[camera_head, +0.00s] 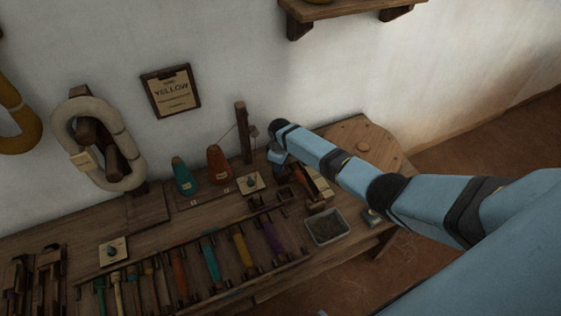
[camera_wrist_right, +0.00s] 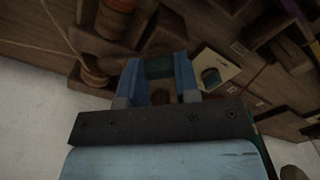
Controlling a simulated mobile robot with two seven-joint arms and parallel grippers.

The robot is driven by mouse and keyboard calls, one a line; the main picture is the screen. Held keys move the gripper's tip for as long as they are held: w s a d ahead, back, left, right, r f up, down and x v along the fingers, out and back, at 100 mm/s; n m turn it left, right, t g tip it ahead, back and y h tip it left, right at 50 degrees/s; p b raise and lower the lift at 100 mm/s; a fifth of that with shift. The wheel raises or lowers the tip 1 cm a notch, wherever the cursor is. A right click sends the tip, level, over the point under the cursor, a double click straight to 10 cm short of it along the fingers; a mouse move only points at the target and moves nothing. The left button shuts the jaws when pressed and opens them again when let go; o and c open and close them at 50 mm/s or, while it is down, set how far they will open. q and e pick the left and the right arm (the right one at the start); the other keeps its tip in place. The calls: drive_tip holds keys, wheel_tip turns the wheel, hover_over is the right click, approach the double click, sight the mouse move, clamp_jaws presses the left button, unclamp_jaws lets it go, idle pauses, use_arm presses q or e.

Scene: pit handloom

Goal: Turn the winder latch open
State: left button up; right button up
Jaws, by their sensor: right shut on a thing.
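My right gripper (camera_wrist_right: 158,82) is shut on a dark teal piece (camera_wrist_right: 159,67), which spans between its fingertips in the wrist view. I cannot tell whether this piece is the winder latch or something held by the winder. In the head view my right arm reaches in from the right, and its wrist hides the gripper and part of the wooden winder (camera_head: 299,178) on the bench. A wooden post (camera_head: 243,132) stands just left of the wrist. The latch cannot be made out separately. My left gripper is not in view.
A teal cone (camera_head: 183,177) and an orange cone (camera_head: 217,164) stand left of the winder. A card with a teal knob (camera_head: 251,183) lies close by, also in the wrist view (camera_wrist_right: 211,74). A grey tray (camera_head: 326,226) and a bobbin rack (camera_head: 215,265) sit in front.

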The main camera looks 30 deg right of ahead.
drive_tip(key=n, duration=0.2)
drive_tip(key=shift+n, duration=0.4)
drive_tip(key=n, duration=0.2)
drive_tip(key=shift+n, duration=0.4)
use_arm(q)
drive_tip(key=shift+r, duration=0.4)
use_arm(e)
drive_tip(key=shift+n, duration=2.1)
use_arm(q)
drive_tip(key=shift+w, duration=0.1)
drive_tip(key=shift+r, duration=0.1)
use_arm(e)
drive_tip(key=o, duration=0.9)
